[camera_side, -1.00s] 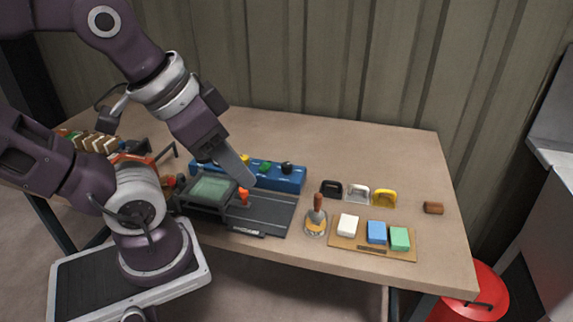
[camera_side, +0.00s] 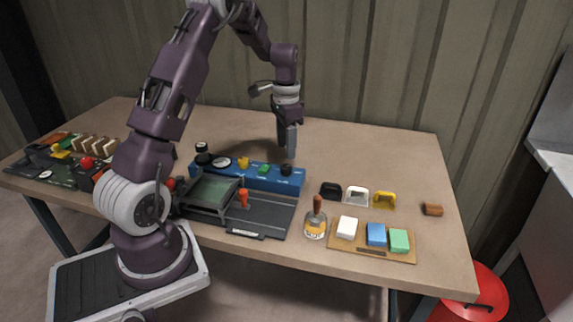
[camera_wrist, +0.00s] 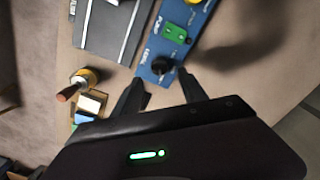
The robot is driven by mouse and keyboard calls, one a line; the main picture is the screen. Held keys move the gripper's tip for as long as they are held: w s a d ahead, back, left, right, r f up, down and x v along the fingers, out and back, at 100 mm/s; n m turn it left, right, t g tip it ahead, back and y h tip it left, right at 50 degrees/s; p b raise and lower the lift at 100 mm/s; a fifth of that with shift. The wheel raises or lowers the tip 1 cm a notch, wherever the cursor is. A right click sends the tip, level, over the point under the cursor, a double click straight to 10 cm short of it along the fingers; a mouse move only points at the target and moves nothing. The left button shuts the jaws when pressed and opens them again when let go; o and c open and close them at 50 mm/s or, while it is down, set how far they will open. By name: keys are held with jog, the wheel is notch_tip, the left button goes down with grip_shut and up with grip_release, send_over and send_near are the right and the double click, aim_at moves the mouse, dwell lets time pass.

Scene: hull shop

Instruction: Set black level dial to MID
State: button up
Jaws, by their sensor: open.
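The blue panel (camera_side: 230,177) lies along the bench behind a dark tray. A black dial (camera_side: 286,169) stands at its right end. In the wrist view the black dial (camera_wrist: 162,66) sits on the panel beside lettering that appears to read LEVEL; its setting is not legible. My gripper (camera_side: 288,154) points down just above and behind the dial. In the wrist view my gripper (camera_wrist: 162,86) is open, its two fingers on either side of the dial's line, and empty. I cannot tell whether the fingers reach down to dial height.
A green switch (camera_side: 265,168) and a yellow knob (camera_side: 243,162) sit left of the dial on the panel. A wooden-handled tool (camera_side: 317,220) stands to the right. Bench behind the panel is clear.

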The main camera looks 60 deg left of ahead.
aim_at(286, 166)
notch_tip(286, 166, down, 7)
jog(key=shift+r, duration=0.1)
grip_shut()
